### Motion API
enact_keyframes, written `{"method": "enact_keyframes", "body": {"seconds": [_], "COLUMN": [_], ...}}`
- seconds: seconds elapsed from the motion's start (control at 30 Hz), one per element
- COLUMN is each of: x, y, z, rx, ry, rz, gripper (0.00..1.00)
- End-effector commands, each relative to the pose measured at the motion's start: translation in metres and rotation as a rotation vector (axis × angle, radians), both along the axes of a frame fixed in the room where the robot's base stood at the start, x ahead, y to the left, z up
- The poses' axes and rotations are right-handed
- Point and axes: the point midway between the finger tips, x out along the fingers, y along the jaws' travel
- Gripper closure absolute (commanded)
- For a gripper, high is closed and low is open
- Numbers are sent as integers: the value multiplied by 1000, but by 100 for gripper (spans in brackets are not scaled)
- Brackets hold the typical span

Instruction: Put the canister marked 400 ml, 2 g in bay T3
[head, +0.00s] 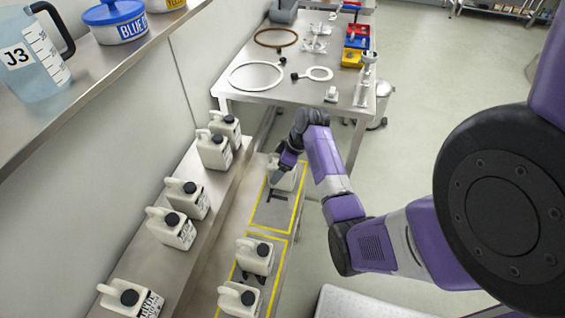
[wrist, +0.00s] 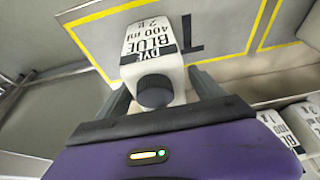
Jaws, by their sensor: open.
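A white canister with a black cap (wrist: 150,52) has a label reading DYE BLUE, 400 ml and what looks like 2 g. It stands in a yellow-outlined bay (head: 268,215) marked T; its number cannot be read. In the head view the canister (head: 289,182) is partly hidden by my gripper (head: 281,170). In the wrist view the fingers of my gripper (wrist: 160,97) are open, one on each side of the canister. Whether they touch it cannot be told.
Two canisters (head: 254,257) (head: 238,301) stand in the nearer yellow-outlined bay. Several more (head: 213,149) line the raised ledge at left. A steel table (head: 310,95) with rings and coloured bins stands beyond. A shelf (head: 95,75) with a jug overhangs the left.

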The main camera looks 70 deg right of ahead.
Motion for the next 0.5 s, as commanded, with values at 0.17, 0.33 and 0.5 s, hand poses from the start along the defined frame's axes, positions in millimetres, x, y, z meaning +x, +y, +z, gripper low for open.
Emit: {"method": "enact_keyframes", "body": {"seconds": [0.17,0.33,0.5], "x": [-8,-21,-34], "y": [-2,-3,-4], "z": [22,55,84], "rx": [-4,-5,-3], "ry": [-2,-3,-2], "rz": [-1,-1,-1], "gripper": [22,22,22]}}
